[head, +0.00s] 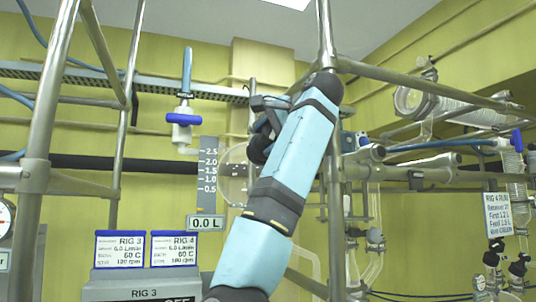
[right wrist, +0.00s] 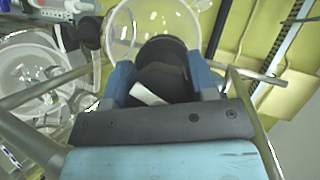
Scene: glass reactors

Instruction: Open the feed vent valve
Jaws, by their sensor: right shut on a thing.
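My right gripper (head: 260,135) is raised at the middle of the head view, mostly hidden by its own arm. In the right wrist view, its blue fingers (right wrist: 162,85) are shut on a black rounded knob (right wrist: 162,65) with a white mark. The knob stands in front of a clear round glass vessel (right wrist: 150,25). No label on the knob is readable, so I cannot tell for sure that it is the feed vent valve. The knob's turn angle is unclear. My left gripper is not in view.
A white valve with a blue handle (head: 183,119) hangs left of my arm. A level scale (head: 208,170) and a "0.0 L" display (head: 206,222) are beside the glass. Metal frame poles (head: 327,40) and glass tubing (head: 420,105) crowd the right.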

